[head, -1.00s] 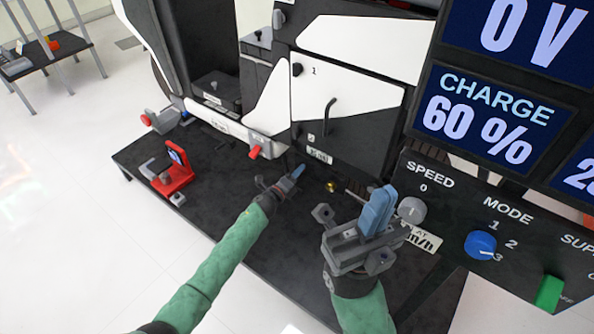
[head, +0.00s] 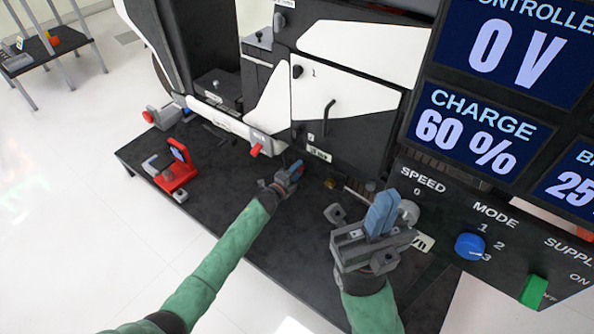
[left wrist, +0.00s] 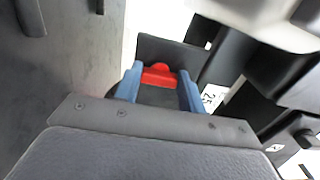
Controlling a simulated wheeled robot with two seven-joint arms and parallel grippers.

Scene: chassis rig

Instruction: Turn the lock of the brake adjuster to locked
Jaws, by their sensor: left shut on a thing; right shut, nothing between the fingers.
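My left gripper (head: 291,175) is low in front of the black cabinet, close to the dark bench top, shut on a small red part. In the left wrist view the red part (left wrist: 158,77) sits between the two blue fingers, with a dark piece around it. I cannot tell for sure whether it is the brake adjuster's lock or which way that lock is turned. A separate red knob (head: 255,150) shows on the white and grey arm just left of the cabinet. My right gripper (head: 381,213) is shut and empty, held up beside the speed knob.
The control panel with a blue mode knob (head: 469,246) and a green switch (head: 534,291) is at the right, below the display (head: 480,128). A red clamp (head: 176,171) stands on the bench top's left. The front bench top (head: 250,262) is clear.

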